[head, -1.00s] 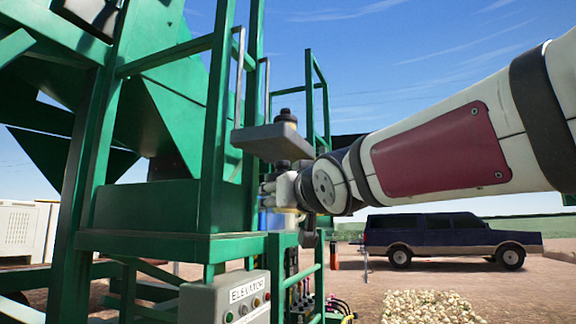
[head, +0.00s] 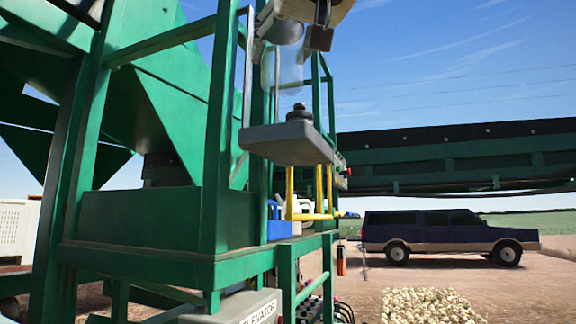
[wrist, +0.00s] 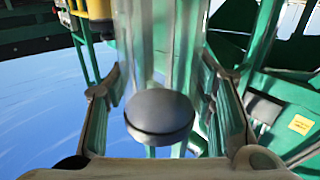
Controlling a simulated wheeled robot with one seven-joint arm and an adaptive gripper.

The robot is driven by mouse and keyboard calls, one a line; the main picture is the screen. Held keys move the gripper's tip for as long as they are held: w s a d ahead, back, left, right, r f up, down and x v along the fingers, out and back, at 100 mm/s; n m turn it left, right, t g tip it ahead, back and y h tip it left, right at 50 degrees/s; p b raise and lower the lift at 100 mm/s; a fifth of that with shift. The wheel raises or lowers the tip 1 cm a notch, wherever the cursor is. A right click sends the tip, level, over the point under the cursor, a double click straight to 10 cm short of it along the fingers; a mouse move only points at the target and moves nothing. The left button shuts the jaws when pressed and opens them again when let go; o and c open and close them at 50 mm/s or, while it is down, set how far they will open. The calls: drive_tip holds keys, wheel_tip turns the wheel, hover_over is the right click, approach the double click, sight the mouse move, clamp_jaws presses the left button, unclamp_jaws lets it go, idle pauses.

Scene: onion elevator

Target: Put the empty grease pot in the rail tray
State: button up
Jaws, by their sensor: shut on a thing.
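My gripper (head: 280,38) is at the top of the head view, partly cut off by the frame edge. It is shut on the empty grease pot (head: 284,72), a clear, see-through cylinder hanging below it. In the wrist view the pot (wrist: 160,55) stands between the two fingers, with a dark grey round end (wrist: 160,112) towards the camera. A grey flat tray (head: 286,145), which looks like the rail tray, is below the pot and apart from it. A black knobbed round part (head: 298,113) shows above its rim; the tray's inside is hidden.
Green uprights (head: 219,130) and rails stand close to the left. Yellow posts (head: 319,190), a blue container (head: 279,229) and a white jug (head: 307,213) are below the tray. The grey elevator control box (head: 235,308) is lower down.

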drive_tip(key=shift+w+a+r, duration=0.1)
drive_tip(key=shift+w+r, duration=0.15)
drive_tip(key=shift+r, duration=0.1)
drive_tip(key=w+f, duration=0.1)
drive_tip(key=w, duration=0.4)
drive_tip(key=w+f+p, duration=0.1)
drive_tip(key=w, duration=0.4)
drive_tip(key=w+f+p, duration=0.1)
drive_tip(key=w, duration=0.4)
drive_tip(key=shift+w+a+f, duration=0.1)
drive_tip(key=shift+w+a, duration=0.1)
drive_tip(key=shift+w, duration=0.15)
drive_tip(key=shift+w+f, duration=0.1)
drive_tip(key=shift+f, duration=0.8)
drive_tip(key=shift+f, duration=0.15)
drive_tip(key=o, duration=1.3)
drive_tip(key=shift+o, duration=0.2)
